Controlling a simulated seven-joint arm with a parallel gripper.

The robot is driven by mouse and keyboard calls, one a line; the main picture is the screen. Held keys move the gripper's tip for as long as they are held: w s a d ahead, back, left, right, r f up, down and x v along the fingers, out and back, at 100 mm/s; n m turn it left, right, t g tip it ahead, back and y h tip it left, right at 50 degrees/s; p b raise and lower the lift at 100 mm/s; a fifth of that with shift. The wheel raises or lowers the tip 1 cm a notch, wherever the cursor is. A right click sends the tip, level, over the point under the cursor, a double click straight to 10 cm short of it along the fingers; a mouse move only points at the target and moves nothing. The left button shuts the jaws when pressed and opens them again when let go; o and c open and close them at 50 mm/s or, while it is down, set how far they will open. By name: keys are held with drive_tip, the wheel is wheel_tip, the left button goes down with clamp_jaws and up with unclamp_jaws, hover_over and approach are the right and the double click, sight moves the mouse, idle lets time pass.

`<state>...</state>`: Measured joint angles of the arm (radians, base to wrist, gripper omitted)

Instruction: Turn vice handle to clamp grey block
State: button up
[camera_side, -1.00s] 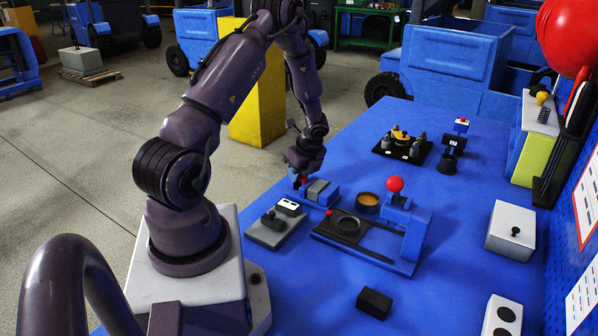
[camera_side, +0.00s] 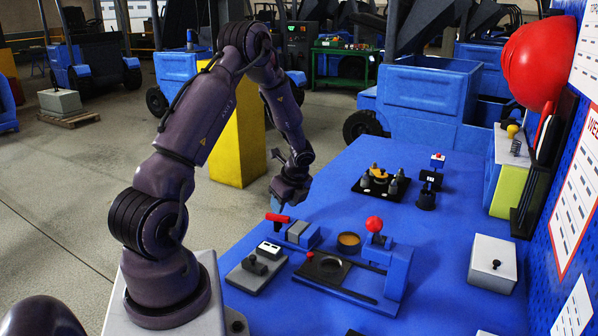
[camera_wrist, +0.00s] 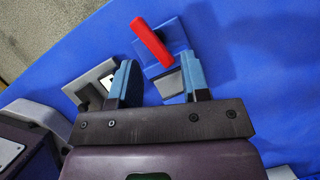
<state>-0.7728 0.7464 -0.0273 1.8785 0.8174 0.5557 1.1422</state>
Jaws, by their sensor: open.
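The blue vice (camera_side: 309,239) stands on the left part of the blue table. Its red bar handle (camera_side: 277,217) is at the vice's far left end and also shows in the wrist view (camera_wrist: 150,42). The grey block (camera_side: 297,230) sits in the vice; in the wrist view a grey face (camera_wrist: 169,84) shows, partly behind my fingers. I cannot tell whether the jaws press on it. My gripper (camera_side: 276,203) is open and empty, above and just behind the handle. Its two blue fingers (camera_wrist: 160,78) are spread apart in the wrist view, with the handle beyond them.
A grey fixture (camera_side: 254,272) lies left of the vice. A blue press with a red knob (camera_side: 374,224) and a round bowl (camera_side: 349,240) stand to the right. A black tray (camera_side: 381,184) and a small stand (camera_side: 430,183) are farther back. A white box (camera_side: 493,263) is at right.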

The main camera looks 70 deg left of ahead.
drive_tip(key=w+a+v, duration=0.1)
drive_tip(key=v, duration=0.9)
drive_tip(key=shift+w+r, duration=0.3)
drive_tip(key=shift+r, duration=0.05)
idle(0.3)
idle(0.4)
drive_tip(key=v, duration=1.3)
